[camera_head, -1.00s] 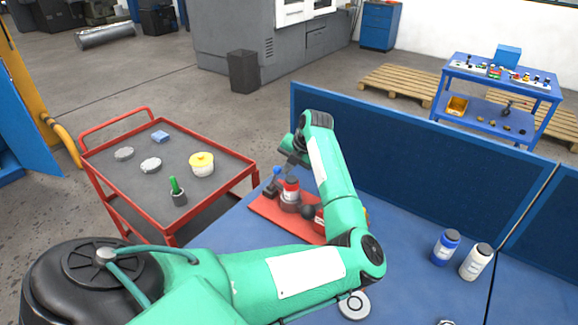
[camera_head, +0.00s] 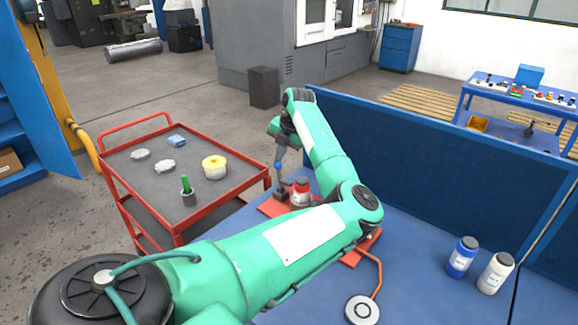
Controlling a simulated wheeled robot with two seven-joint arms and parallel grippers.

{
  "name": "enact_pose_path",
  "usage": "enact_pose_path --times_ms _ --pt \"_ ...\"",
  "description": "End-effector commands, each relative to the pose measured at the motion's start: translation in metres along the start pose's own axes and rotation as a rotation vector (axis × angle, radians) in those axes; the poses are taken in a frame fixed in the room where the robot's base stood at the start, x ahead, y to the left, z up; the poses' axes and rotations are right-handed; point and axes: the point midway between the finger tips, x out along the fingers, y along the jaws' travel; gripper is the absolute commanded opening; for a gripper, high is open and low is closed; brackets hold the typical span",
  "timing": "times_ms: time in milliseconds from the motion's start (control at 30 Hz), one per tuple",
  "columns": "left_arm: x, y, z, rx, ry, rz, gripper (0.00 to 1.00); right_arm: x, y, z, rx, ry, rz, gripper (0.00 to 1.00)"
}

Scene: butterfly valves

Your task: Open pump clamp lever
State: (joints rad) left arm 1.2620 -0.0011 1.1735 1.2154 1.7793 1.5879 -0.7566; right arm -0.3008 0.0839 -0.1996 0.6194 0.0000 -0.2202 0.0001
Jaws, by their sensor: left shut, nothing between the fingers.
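The pump assembly stands on a red base plate (camera_head: 269,208) on the blue table. A dark part with a red cap (camera_head: 301,190) stands on the plate. Left of it is a dark upright clamp part with a blue-tipped lever (camera_head: 279,167). My left arm reaches over the plate and hides much of the assembly. My left gripper (camera_head: 282,153) is shut and empty. It points down right at the blue tip; I cannot tell whether it touches it. My right gripper is not in view.
A red cart (camera_head: 183,231) with a yellow-lidded pot (camera_head: 214,167) stands left of the table. A blue partition (camera_head: 430,165) runs behind it. A blue bottle (camera_head: 462,257), a white bottle (camera_head: 495,273) and a round grey disc (camera_head: 362,310) are on the table's right.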

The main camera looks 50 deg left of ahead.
Motion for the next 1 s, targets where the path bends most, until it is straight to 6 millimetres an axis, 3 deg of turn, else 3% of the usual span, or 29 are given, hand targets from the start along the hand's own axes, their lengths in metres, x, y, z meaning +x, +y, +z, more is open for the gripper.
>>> enact_pose_path --times_ms 133,300,1000 --pt "0.011 0.009 0.002 0.001 0.005 -0.003 0.0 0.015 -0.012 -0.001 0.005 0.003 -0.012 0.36" --pt "0.014 0.016 0.004 0.001 0.006 -0.004 0.0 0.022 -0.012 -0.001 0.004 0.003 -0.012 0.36" --pt "0.013 0.021 0.005 0.003 0.008 -0.004 0.0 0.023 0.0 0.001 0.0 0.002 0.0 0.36"
